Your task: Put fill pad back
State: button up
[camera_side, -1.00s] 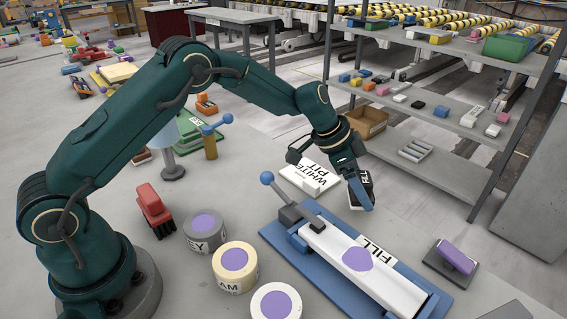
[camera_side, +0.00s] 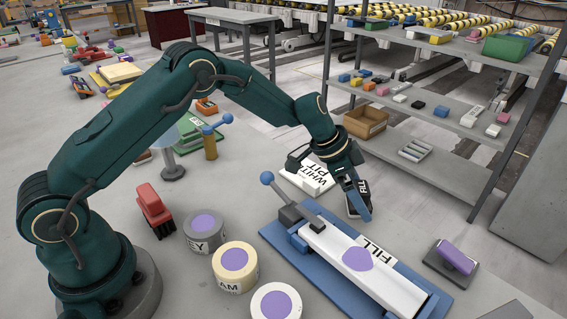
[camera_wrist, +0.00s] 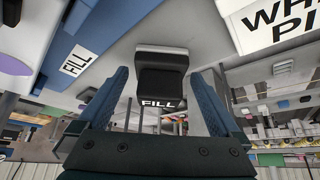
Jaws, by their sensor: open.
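The fill pad (camera_side: 352,208) is a small dark block with a white FILL label. In the side view it is at my gripper, partly hidden by a blue finger. In the wrist view the pad (camera_wrist: 161,75) appears between the two blue fingers, its label facing the camera. My gripper (camera_side: 360,206) is open, low over the slab; the wrist view shows gaps between the pad and both fingers (camera_wrist: 160,85). A blue fixture (camera_side: 283,236) with a long white bar, a FILL label and a purple spot lies just in front.
A white block lettered WHITE PIT (camera_side: 307,179) lies behind my gripper. A grey shelf rack (camera_side: 445,110) stands behind.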

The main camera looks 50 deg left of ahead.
jog(key=v, duration=1.2)
jog(key=s+a+r+n+y, duration=0.15)
jog(key=s+r+n, duration=0.35)
jog(key=s, duration=0.9)
jog(key=s+a+n+t+y, duration=0.1)
jog(key=s+a+n+y, duration=0.1)
jog(key=s, duration=0.9)
jog(key=shift+a+f+n+y, duration=0.35)
jog(key=shift+a+f+n, duration=0.15)
jog(key=shift+n, duration=0.5)
jog(key=shift+r, duration=0.1)
